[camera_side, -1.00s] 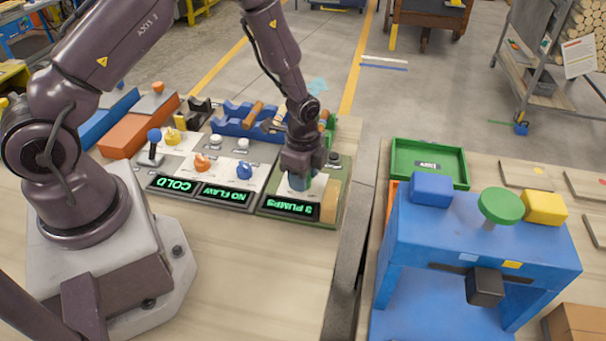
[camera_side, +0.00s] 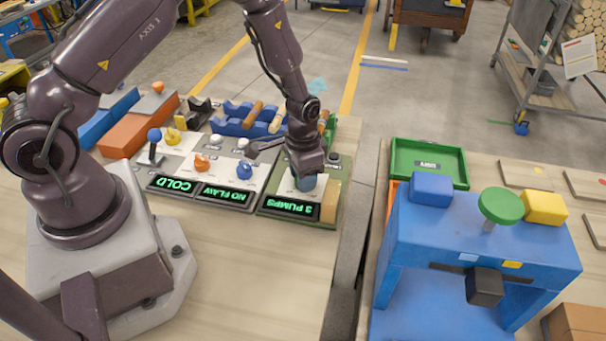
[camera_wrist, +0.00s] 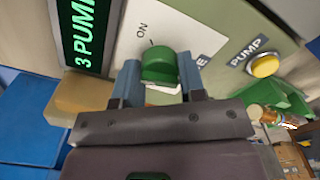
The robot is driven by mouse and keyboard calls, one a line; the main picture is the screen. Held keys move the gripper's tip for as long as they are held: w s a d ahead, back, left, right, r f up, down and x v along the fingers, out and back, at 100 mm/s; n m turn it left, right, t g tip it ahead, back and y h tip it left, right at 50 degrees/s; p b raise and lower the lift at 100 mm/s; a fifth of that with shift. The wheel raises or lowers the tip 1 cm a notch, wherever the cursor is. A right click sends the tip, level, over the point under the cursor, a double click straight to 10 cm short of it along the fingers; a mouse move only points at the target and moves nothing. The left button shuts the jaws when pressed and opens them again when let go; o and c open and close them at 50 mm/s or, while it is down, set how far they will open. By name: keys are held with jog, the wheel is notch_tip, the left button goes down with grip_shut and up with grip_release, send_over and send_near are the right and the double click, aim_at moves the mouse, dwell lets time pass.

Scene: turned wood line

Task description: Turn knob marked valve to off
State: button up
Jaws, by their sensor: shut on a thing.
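The green knob (camera_wrist: 158,68) sits on a white plate (camera_wrist: 185,28) in the wrist view. The plate carries the word ON and a partly covered label ending in E. My gripper (camera_wrist: 158,80) is shut on the knob, one grey-blue finger on each side of it. The knob's lower side is partly hidden by my gripper, and I cannot tell its exact pointing. In the side view my gripper (camera_side: 305,183) stands over the panel (camera_side: 336,205) at the right end of the row and hides the knob. The display (camera_side: 290,207) in front reads 3 PUMPS.
A yellow button (camera_wrist: 265,65) marked PUMP is beside the plate. A wooden block (camera_side: 329,208) stands at the panel's right end. An orange knob (camera_side: 201,163) and a blue knob (camera_side: 244,171) are on the panels to the left. A blue rack (camera_side: 233,126) with wooden pieces stands behind.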

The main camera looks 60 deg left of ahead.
jog(key=n, duration=0.7)
dwell(0.5)
jog(key=o, duration=0.6)
jog(key=shift+o, duration=0.2)
notch_tip(320, 180, up, 13)
dwell(0.4)
